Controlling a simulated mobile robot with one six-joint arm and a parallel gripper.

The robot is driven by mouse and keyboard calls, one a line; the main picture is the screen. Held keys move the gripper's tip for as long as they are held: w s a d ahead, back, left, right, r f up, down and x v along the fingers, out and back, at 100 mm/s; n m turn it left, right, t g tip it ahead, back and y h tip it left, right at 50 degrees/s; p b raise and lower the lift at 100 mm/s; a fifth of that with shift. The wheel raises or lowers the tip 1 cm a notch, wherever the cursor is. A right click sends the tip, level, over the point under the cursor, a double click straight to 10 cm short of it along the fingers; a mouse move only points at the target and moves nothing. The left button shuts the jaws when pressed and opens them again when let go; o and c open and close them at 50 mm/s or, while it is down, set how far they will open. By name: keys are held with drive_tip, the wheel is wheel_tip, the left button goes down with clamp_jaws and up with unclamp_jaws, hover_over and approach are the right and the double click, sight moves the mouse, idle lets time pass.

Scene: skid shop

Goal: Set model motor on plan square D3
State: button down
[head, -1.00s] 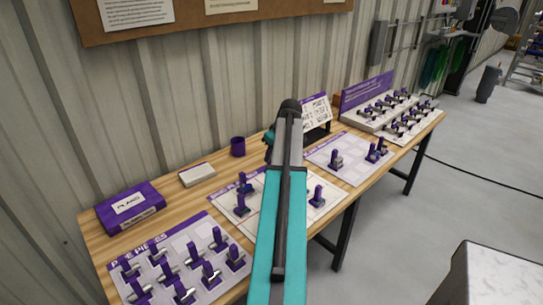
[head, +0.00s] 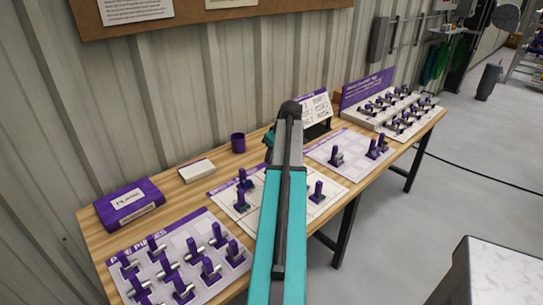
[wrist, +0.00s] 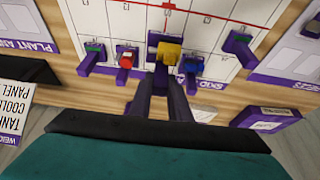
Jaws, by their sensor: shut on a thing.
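In the wrist view my gripper (wrist: 166,85) is shut on a model piece with a yellow block (wrist: 169,52), which I take as the model motor. It is over or on the white gridded plan board (wrist: 225,12), near its purple-lettered edge; whether it touches is unclear. Beside it stand purple-handled pieces with a red part (wrist: 125,60), a blue part (wrist: 192,65) and green parts (wrist: 94,48). Square labels are too small to read, so I cannot pick out D3. In the head view my arm hides the gripper and part of the plan board (head: 222,197).
The pieces board (head: 205,275) with several pieces lies at the front left. A purple box (head: 130,203), a white box (head: 196,171) and a purple cup (head: 238,143) stand behind. Another board (head: 350,150) and a tiered display (head: 375,112) stand to the right.

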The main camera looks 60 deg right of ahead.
drive_tip(key=shift+f+b, duration=0.7)
drive_tip(key=shift+f, duration=0.8)
drive_tip(key=shift+f, duration=0.1)
drive_tip(key=shift+f+b, duration=0.85)
drive_tip(key=shift+f, duration=0.85)
drive_tip(key=shift+f+b, duration=0.3)
drive_tip(key=shift+f, duration=0.4)
idle(0.7)
drive_tip(key=c, duration=1.6)
unclamp_jaws()
drive_tip(key=shift+o, duration=0.2)
drive_tip(key=shift+r+p, duration=0.4)
drive_tip(key=shift+r, duration=0.25)
drive_tip(key=shift+r+p, duration=1.8)
drive_tip(key=shift+r, duration=1.65)
